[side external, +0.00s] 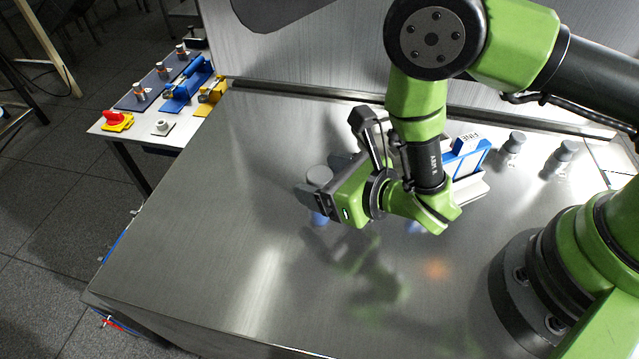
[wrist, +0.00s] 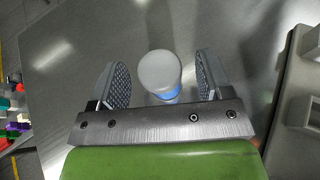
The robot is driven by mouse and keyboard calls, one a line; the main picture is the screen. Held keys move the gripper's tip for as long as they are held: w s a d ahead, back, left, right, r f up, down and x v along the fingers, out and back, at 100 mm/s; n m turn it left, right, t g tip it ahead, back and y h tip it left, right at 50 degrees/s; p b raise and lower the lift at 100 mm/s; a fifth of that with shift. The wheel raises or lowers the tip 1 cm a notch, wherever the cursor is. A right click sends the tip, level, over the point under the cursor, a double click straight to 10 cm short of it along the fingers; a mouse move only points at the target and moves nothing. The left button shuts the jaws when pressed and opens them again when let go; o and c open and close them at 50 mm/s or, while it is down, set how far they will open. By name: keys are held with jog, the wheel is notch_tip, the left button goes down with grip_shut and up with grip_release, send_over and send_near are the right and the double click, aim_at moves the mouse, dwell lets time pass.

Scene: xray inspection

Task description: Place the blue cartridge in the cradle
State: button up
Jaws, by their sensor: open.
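The blue cartridge (side external: 320,217) stands upright on the steel table, with a round grey cap on top and a blue body below. My gripper (side external: 323,180) is open, with one finger on either side of the cartridge. In the wrist view, the cartridge (wrist: 160,73) sits between the two textured finger pads of my gripper (wrist: 159,80), with a visible gap on each side. A white and blue holder (side external: 466,158) marked FINE stands behind my wrist, partly hidden by my arm. I cannot tell whether it is the cradle.
Two grey-capped cylinders (side external: 514,143) (side external: 564,155) stand at the table's back right. A side bench (side external: 115,133) at the left holds a red knob and blue and yellow fixtures. The table's left and front (side external: 200,270) are clear. A beige structure (wrist: 292,110) fills the wrist view's right edge.

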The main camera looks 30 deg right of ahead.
jog(key=shift+x, duration=1.2)
jog(key=c, duration=1.1)
jog(key=shift+r, duration=0.1)
